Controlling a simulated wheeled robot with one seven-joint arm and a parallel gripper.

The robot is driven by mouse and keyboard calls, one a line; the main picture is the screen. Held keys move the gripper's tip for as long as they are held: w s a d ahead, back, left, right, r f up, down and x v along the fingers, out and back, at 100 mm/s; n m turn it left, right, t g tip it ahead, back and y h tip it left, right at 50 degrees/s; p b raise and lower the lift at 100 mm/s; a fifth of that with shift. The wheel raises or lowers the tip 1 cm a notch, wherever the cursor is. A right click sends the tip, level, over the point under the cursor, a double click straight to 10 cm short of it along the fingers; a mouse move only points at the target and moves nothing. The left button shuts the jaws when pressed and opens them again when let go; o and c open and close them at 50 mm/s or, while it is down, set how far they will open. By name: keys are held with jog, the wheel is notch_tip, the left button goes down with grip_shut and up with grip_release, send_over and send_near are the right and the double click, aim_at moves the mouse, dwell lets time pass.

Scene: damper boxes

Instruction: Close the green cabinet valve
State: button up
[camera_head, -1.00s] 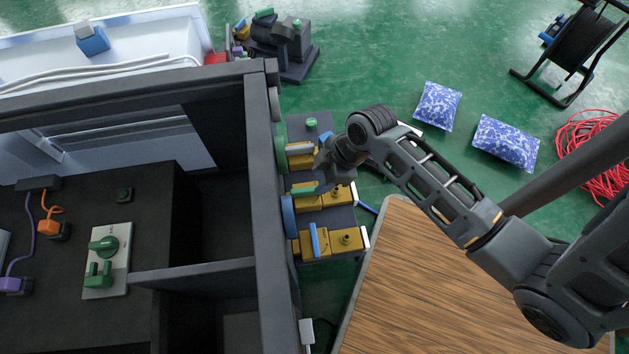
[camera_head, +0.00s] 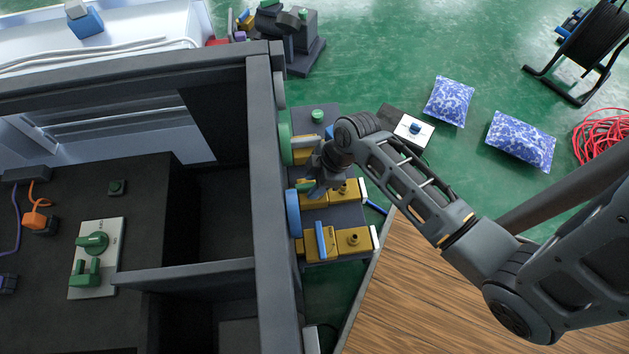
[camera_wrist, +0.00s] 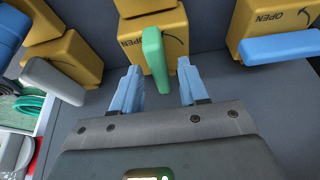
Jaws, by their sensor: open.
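The green valve handle (camera_wrist: 155,58) is a bar on a yellow box (camera_wrist: 135,50) marked with a curved arrow, near the middle of the wrist view. My gripper (camera_wrist: 160,85) is open, with one light-blue finger on each side of the handle's lower end. I cannot tell whether the fingers touch it. In the head view, my gripper (camera_head: 318,185) hangs over the row of yellow valve boxes beside the dark cabinet wall. Part of the green handle (camera_head: 304,186) shows at its left; the rest is hidden by my gripper.
A blue handle (camera_wrist: 280,46) on a box marked OPEN is to the right in the wrist view, and a grey handle (camera_wrist: 52,80) to the left. The dark cabinet wall (camera_head: 275,220) stands close left of the valves. A wooden tabletop (camera_head: 420,300) lies under my arm.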

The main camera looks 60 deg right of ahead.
grip_shut()
dwell(0.4)
jog(key=shift+r+m+p, duration=0.15)
jog(key=shift+m+p, duration=0.15)
jog(key=shift+p, duration=0.2)
jog(key=m+h+p, duration=0.1)
jog(key=m+p, duration=0.1)
jog(key=p, duration=0.2)
jog(key=shift+s+a+r, duration=0.1)
jog(key=shift+r, duration=0.05)
jog(key=m+h+p, duration=0.1)
jog(key=m+p, duration=0.2)
jog(key=m+h+p, duration=0.1)
jog(key=m+p, duration=0.2)
jog(key=shift+a, duration=0.15)
jog(key=m+p, duration=0.1)
jog(key=m+h+p, duration=0.1)
jog(key=m, duration=0.1)
jog(key=shift+f+m, duration=0.2)
jog(key=shift+m, duration=0.1)
jog(key=shift+a+f+m+g+h+p, duration=0.1)
jog(key=shift+m+g+h+p, duration=0.3)
jog(key=shift+m, duration=0.65)
jog(key=shift+a+m+g+h+p, duration=0.15)
jog(key=shift+m+h, duration=0.35)
jog(key=shift+m, duration=0.55)
jog(key=shift+d, duration=0.1)
